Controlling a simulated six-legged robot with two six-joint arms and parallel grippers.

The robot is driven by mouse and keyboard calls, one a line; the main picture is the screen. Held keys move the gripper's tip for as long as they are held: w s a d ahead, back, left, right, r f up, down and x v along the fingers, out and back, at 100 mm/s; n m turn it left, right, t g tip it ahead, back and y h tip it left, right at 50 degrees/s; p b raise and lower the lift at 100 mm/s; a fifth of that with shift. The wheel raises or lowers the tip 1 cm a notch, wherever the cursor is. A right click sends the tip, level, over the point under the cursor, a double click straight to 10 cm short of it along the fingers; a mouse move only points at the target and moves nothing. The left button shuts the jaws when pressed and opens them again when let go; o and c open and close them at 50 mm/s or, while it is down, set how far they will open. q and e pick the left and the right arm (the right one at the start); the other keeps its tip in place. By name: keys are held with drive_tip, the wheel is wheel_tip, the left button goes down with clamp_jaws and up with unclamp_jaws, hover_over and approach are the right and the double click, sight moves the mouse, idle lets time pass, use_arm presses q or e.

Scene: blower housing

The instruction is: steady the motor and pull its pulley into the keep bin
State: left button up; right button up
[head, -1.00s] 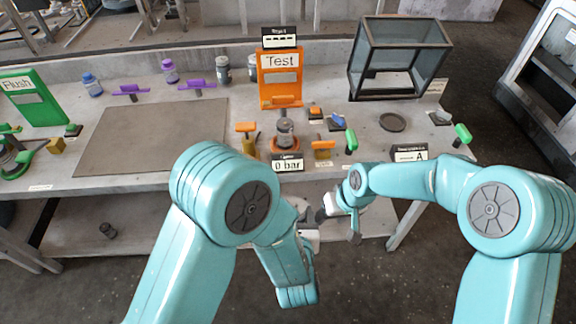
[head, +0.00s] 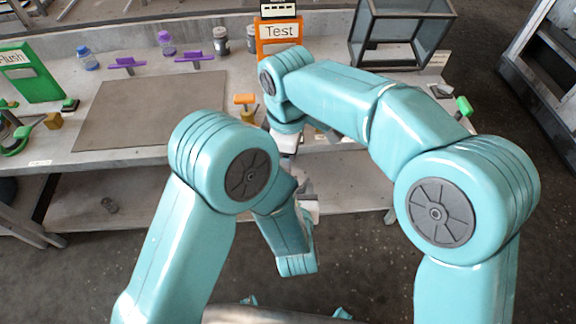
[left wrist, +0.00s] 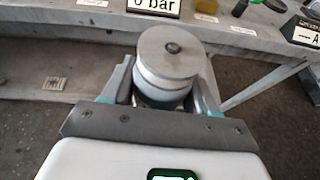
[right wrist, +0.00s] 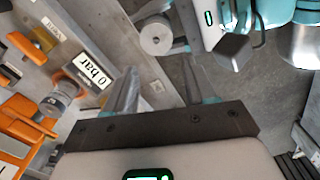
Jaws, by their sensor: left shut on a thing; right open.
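My left gripper (left wrist: 163,98) is shut on the motor (left wrist: 160,82), a grey round body with a dark lower part. The pulley (left wrist: 170,50), a pale grey disc with a dark centre, sits on the motor's end. The pulley also shows in the right wrist view (right wrist: 155,38), held out in front of the bench. My right gripper (right wrist: 165,92) is open and empty, with the pulley a little beyond its fingertips. In the head view my arms hide most of the motor. I cannot make out the keep bin.
The bench (head: 60,158) bears an orange Test stand (head: 278,32), a "0 bar" sign (right wrist: 92,70), a glass-sided box (head: 395,30) and a flat grey plate (head: 150,110). A lower shelf (head: 150,200) runs below. The floor in front of the bench is free.

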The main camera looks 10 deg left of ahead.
wheel_tip(320, 180, down, 6)
idle(0.4)
drive_tip(key=c, duration=0.9)
drive_tip(key=shift+r, duration=0.25)
drive_tip(key=shift+c, duration=0.2)
drive_tip(key=shift+r, duration=0.9)
